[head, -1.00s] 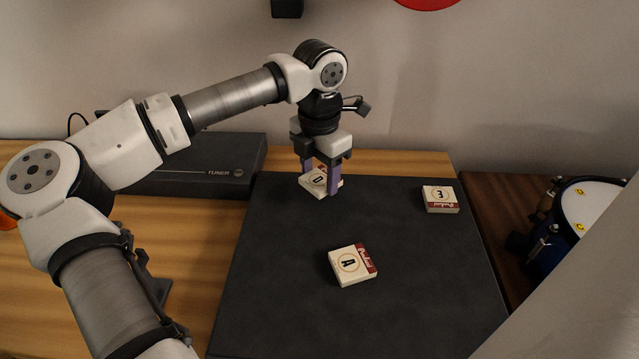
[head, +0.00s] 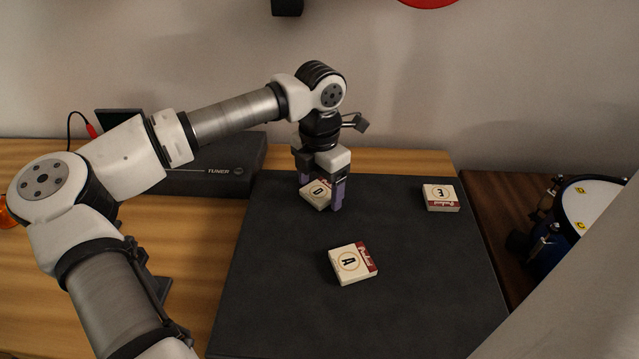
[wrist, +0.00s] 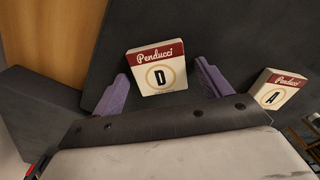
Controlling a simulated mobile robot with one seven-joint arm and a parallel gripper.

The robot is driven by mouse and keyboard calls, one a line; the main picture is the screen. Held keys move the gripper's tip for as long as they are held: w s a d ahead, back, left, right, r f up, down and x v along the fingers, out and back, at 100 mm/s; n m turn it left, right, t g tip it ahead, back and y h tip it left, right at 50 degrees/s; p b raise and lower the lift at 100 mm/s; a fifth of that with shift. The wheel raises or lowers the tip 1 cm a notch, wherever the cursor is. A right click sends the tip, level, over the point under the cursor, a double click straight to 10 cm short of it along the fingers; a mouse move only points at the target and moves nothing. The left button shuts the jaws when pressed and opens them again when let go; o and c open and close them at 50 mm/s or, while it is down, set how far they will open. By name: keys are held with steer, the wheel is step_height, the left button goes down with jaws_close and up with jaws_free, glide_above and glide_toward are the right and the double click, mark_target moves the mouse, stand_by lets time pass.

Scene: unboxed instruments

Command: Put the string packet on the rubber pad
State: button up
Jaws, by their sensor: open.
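The rubber pad (head: 400,290) is a large dark mat on the table. A white and maroon string packet marked D (head: 317,193) is at its far left part, face up; it also shows in the wrist view (wrist: 158,74). My gripper (head: 321,197) points down over this packet, open, with a purple finger on each side; a gap shows beside the right finger in the wrist view. A finger hides part of the packet in the head view. Packet A (head: 351,264) lies near the pad's middle. Packet E (head: 440,198) lies near its far right edge.
A dark tuner box (head: 205,170) stands on the wooden table (head: 180,235) to the left of the pad, behind my arm. A blue drum (head: 580,220) stands at the right. The wall is close behind. The pad's front part is clear.

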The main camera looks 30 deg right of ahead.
mark_target(319, 191)
steer(key=shift+r, duration=0.15)
step_height(319, 191, up, 12)
stand_by(0.4)
